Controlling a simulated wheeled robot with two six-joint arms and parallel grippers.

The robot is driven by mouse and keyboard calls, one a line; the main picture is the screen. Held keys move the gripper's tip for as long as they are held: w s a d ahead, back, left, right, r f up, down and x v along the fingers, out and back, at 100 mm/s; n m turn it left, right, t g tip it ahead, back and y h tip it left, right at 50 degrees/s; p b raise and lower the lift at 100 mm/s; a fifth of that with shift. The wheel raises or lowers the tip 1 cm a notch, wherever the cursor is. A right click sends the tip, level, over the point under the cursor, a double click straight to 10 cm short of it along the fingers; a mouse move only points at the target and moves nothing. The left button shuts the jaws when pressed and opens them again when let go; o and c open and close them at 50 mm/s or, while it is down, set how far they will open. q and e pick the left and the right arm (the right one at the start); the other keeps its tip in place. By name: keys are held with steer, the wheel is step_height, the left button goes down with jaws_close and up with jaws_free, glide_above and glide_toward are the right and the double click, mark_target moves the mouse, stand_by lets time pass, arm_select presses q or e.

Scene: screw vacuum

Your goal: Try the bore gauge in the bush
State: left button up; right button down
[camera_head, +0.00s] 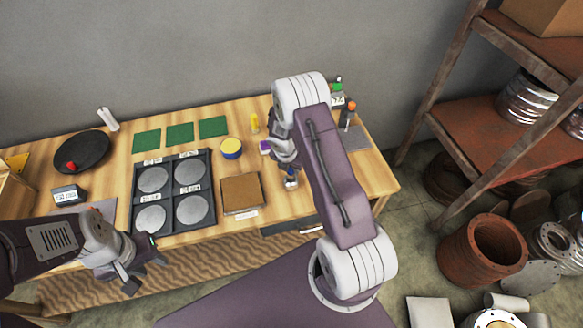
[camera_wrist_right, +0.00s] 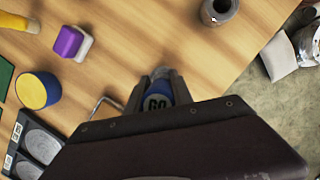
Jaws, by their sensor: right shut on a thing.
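The bore gauge (camera_wrist_right: 157,104) shows in the right wrist view as a blue handle marked "GO". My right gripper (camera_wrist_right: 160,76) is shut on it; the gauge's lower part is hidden. In the head view my right gripper (camera_head: 289,171) is over the right part of the table. The bush (camera_wrist_right: 219,11), a dark grey ring with an open bore, is on the table at the top of the right wrist view, apart from the gauge. I cannot make it out in the head view. My left gripper (camera_head: 145,275) is open and empty, in front of the table.
A dark tray with several grey discs (camera_head: 133,205) and a brown pad (camera_head: 241,193) lie left of my right gripper. A yellow-and-blue cylinder (camera_head: 231,149) and a purple-and-white block (camera_head: 265,147) stand behind. A bent metal rod (camera_wrist_right: 104,103) lies near the gauge. A shelf (camera_head: 500,115) stands right.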

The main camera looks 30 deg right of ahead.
arm_select(q)
steer(key=shift+f+b, duration=0.3)
steer(key=shift+r+p, duration=0.95)
steer(key=shift+r, duration=0.05)
stand_by(6.7)
